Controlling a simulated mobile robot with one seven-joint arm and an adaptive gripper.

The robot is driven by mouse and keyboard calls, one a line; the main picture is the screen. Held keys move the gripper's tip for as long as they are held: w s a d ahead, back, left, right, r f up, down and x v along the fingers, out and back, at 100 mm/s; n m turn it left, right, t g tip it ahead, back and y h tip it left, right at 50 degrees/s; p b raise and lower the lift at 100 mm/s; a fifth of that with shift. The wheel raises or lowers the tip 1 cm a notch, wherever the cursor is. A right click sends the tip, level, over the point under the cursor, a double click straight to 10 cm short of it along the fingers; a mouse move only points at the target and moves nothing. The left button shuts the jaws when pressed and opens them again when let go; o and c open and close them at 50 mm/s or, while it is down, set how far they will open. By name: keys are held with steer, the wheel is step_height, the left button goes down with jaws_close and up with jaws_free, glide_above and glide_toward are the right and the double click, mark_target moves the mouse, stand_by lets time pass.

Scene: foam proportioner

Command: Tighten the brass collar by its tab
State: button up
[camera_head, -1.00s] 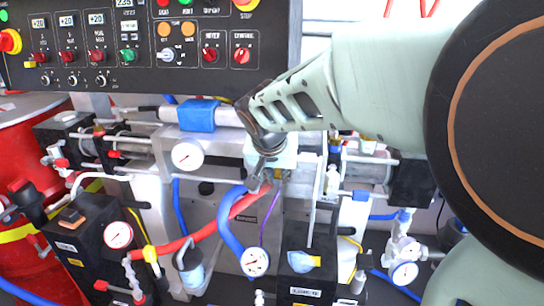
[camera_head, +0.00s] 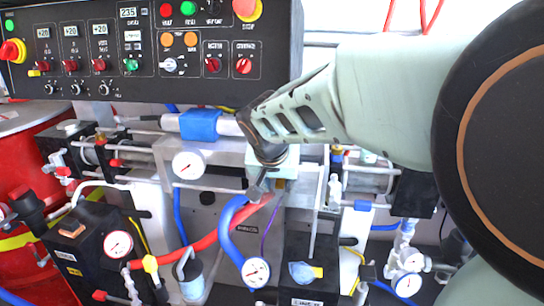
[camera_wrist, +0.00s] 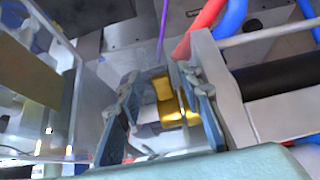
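The brass collar (camera_wrist: 163,88) shows as a gold-coloured part with a tab (camera_wrist: 180,117) in the middle of the wrist view. My gripper (camera_wrist: 162,105) has its two grey-blue fingers on either side of this brass part. A gap shows on the left, and the tab is close to the right finger; I cannot tell whether they touch. In the head view my gripper (camera_head: 258,187) points down at the front of the machine, just below a pale block. The collar is too small and covered there to make out clearly.
A red hose (camera_head: 205,240) and a blue hose (camera_head: 229,232) run close below my gripper. A pressure gauge (camera_head: 188,165) is to its left and another gauge (camera_head: 256,271) below. A clear panel (camera_wrist: 50,90) stands left in the wrist view. The control panel (camera_head: 140,50) is above.

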step_height(320, 180, up, 10)
stand_by(0.4)
